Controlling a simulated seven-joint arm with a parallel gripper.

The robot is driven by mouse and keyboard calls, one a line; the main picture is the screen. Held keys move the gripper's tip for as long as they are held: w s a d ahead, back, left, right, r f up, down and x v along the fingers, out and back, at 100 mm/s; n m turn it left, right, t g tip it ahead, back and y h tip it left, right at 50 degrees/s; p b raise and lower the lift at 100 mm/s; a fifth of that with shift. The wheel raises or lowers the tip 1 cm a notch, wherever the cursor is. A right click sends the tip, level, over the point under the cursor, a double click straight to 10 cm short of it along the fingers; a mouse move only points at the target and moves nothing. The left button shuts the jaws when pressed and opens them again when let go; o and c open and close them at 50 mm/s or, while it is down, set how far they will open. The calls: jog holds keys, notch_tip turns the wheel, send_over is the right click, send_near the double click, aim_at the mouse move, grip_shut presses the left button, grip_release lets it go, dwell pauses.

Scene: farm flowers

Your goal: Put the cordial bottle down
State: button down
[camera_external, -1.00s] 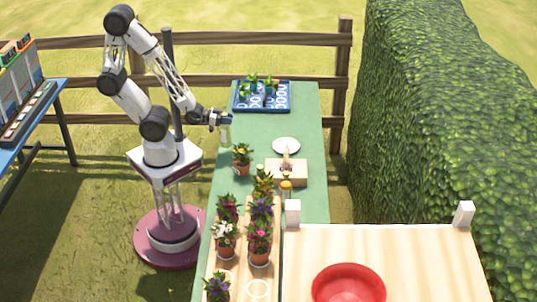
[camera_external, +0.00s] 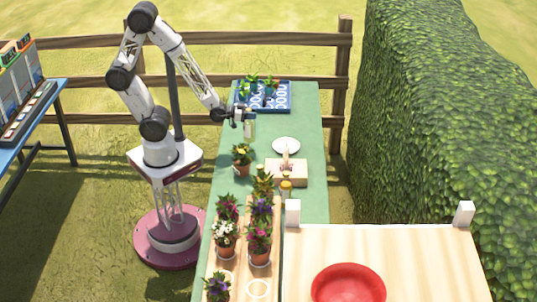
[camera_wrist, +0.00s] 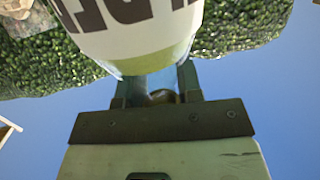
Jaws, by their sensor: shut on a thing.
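The cordial bottle (camera_external: 249,128) is pale and small in the external view, over the far half of the green table. My gripper (camera_external: 245,116) is shut on it; the bottle hangs from the fingers, roughly upright. Whether its base touches the table cannot be told. In the wrist view the bottle (camera_wrist: 135,35) fills the upper middle, with a white label with dark letters and a greenish edge. My gripper (camera_wrist: 160,90) is shut around its narrower end.
The green table (camera_external: 305,118) holds a blue seedling tray (camera_external: 281,108) at its far end, a white plate (camera_external: 286,144), a wooden box (camera_external: 293,178) and several potted flowers, including one pot (camera_external: 242,168) nearer than the bottle. Bare cloth lies around the plate. A second small bottle (camera_external: 286,190) stands by the box.

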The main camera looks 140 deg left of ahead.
jog(key=shift+w+a, duration=0.25)
jog(key=shift+a, duration=0.3)
jog(key=w+r+x, duration=0.1)
jog(key=x, duration=1.5)
jog(key=shift+d, duration=0.4)
jog(key=shift+w, duration=0.15)
jog(key=shift+f, duration=0.1)
jog(key=shift+f, duration=1.8)
jog(key=c, duration=0.8)
grip_release()
jog(key=shift+d, duration=0.1)
